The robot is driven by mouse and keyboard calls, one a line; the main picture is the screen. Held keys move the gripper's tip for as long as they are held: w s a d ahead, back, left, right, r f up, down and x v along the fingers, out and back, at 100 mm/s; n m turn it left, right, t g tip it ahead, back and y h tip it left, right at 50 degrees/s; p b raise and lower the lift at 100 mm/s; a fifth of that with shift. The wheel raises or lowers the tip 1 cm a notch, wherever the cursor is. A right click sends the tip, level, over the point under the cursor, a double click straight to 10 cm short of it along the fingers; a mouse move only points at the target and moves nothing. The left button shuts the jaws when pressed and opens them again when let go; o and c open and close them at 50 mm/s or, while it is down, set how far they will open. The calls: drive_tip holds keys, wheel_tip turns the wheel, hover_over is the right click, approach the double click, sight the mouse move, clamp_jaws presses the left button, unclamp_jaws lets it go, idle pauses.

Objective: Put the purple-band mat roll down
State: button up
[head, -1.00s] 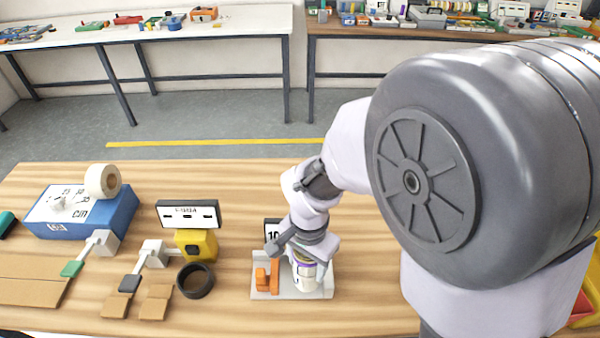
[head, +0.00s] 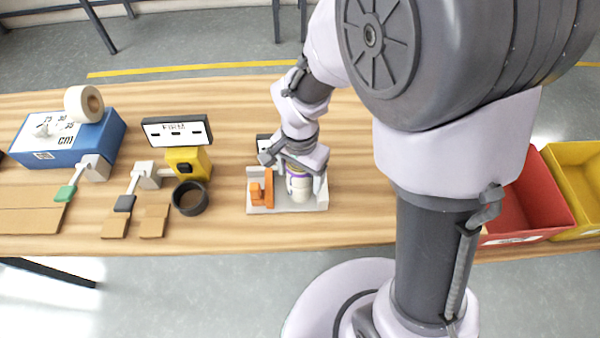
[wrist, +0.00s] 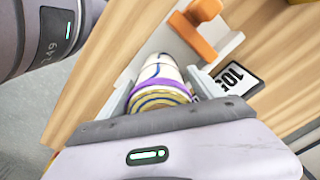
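The purple-band mat roll (head: 299,187) is a pale roll with a purple band near its top end. It is at the right part of a light grey fixture (head: 290,209) with an orange block (head: 268,187). In the wrist view the roll (wrist: 158,75) shows its banded end close in front of the gripper. My gripper (head: 292,166) is right at the roll's banded end.
A number sign (wrist: 238,88) stands by the fixture. To the left are a dark ring (head: 190,198), a yellow device (head: 188,163) with a sign and a blue box (head: 65,140). Red (head: 525,200) and yellow (head: 578,180) bins are at the right.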

drive_tip(key=shift+r, duration=0.1)
drive_tip(key=shift+t, duration=0.3)
drive_tip(key=r+p, duration=0.1)
drive_tip(key=r, duration=0.4)
drive_tip(key=r+p, duration=0.2)
drive_tip(key=r, duration=0.2)
drive_tip(key=d+r+p, duration=0.1)
drive_tip(key=r+p, duration=0.1)
drive_tip(key=r, duration=0.3)
drive_tip(key=shift+s+r, duration=0.25)
drive_tip(key=shift+r, duration=0.1)
drive_tip(key=s+d+r+n+t+y, duration=0.2)
drive_tip(key=s+d+r+t, duration=0.3)
drive_tip(key=s+r, duration=0.6)
drive_tip(key=shift+d+n, duration=0.4)
drive_tip(key=shift+n, duration=0.2)
drive_tip(key=shift+w, duration=0.1)
